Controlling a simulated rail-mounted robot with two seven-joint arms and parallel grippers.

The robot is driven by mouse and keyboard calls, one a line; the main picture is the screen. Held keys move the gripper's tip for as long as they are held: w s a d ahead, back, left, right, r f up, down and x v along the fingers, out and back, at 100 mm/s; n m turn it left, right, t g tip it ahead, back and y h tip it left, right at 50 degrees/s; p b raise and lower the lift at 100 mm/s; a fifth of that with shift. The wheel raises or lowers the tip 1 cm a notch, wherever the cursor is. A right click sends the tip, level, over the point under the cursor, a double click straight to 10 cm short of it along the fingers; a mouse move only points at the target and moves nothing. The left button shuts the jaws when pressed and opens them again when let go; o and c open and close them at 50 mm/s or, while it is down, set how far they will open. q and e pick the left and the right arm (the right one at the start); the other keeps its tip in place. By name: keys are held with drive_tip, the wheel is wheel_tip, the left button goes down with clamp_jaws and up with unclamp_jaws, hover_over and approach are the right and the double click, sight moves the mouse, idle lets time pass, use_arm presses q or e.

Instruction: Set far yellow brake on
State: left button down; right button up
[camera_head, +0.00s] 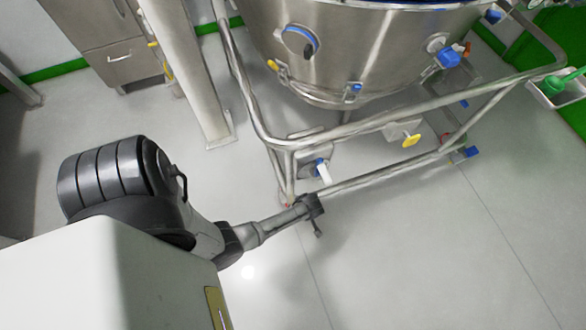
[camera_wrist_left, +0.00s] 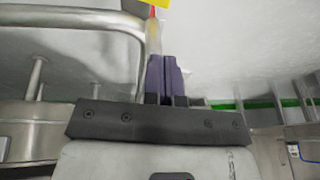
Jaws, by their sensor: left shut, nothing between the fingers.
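A yellow brake tab (camera_head: 411,140) stands out beside the lower frame rail of the steel vessel's trolley, right of centre in the head view. My left gripper (camera_head: 318,222) is near the trolley's front left corner, well short of the yellow tab. In the left wrist view its purple fingers (camera_wrist_left: 165,76) are together and empty. A pale stem with a red and yellow top (camera_wrist_left: 157,4) rises beyond the fingertips, cut by the picture edge. My right gripper is out of view.
The steel vessel (camera_head: 370,45) sits in a tubular frame (camera_head: 385,123). A white and blue part (camera_head: 322,170) is at its near left corner, and a blue part (camera_head: 472,152) at the right. A post (camera_head: 190,75) stands left. The floor in front is clear.

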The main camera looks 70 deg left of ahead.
use_arm(q)
drive_tip(key=b+x, duration=0.2)
drive_tip(key=x, duration=0.2)
drive_tip(key=b+x, duration=0.6)
drive_tip(key=x, duration=0.1)
drive_tip(key=shift+w+d+f, duration=0.1)
drive_tip(key=shift+w+f, duration=0.2)
drive_tip(key=shift+f, duration=0.05)
drive_tip(key=shift+s+f+b, duration=0.25)
drive_tip(key=shift+f+b, duration=0.2)
drive_tip(key=shift+b, duration=0.05)
drive_tip(key=shift+s+f+b, duration=0.25)
drive_tip(key=shift+f+b, duration=0.2)
drive_tip(key=shift+b, duration=0.05)
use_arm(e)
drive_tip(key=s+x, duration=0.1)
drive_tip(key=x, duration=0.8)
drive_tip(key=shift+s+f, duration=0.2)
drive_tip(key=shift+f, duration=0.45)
use_arm(q)
drive_tip(key=shift+w, duration=0.1)
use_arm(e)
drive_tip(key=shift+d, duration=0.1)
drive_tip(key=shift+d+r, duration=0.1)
